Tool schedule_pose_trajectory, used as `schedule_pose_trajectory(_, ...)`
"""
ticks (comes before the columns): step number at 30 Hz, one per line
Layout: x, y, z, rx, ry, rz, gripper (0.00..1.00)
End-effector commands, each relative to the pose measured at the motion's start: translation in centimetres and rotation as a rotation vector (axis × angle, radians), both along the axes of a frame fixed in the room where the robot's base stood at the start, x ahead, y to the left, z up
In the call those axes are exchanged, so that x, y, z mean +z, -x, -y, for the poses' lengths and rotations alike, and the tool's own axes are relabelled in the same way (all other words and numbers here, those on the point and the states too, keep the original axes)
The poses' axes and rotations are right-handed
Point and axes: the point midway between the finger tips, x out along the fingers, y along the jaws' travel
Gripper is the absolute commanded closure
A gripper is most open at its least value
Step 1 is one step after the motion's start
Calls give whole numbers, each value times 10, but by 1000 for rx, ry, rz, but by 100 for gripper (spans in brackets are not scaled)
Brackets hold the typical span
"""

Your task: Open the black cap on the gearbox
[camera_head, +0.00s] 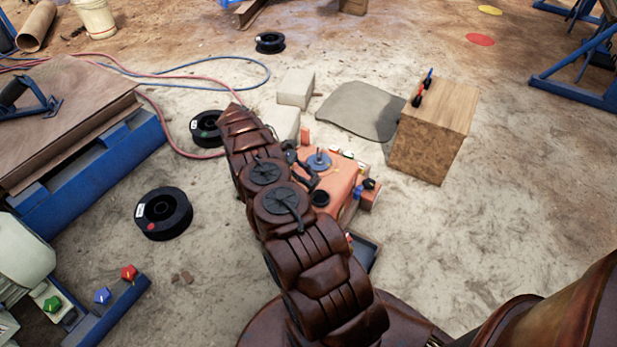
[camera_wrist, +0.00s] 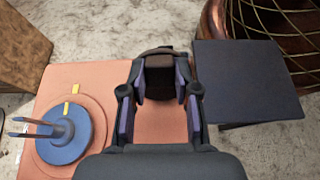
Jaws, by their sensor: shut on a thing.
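The orange gearbox (camera_head: 342,180) sits on the ground beyond my arm, and its top fills the lower middle of the wrist view (camera_wrist: 110,80). In the wrist view, my gripper (camera_wrist: 161,88) is over the gearbox top with its two fingers closed around a dark, blocky piece, the black cap (camera_wrist: 159,76). The fingers hide the cap's sides. It is hard to tell whether the cap is raised from the gearbox. A blue round disc (camera_wrist: 62,130) with a small handle stands left of the gripper. In the head view my arm partly covers the gearbox.
A dark flat tray (camera_wrist: 245,80) lies right of the gearbox in the wrist view. A wooden crate (camera_head: 434,132) stands right of the gearbox in the head view. Black spools (camera_head: 163,213) and a red hose (camera_head: 165,125) lie left. The sandy floor at right is open.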

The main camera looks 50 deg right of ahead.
Motion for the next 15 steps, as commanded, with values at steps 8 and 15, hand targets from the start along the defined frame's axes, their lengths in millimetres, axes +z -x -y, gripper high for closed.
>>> schedule_pose_trajectory(8,-2,-1,-2,3,-5,2,100)
schedule_pose_trajectory(15,-1,-1,-1,2,-3,2,49)
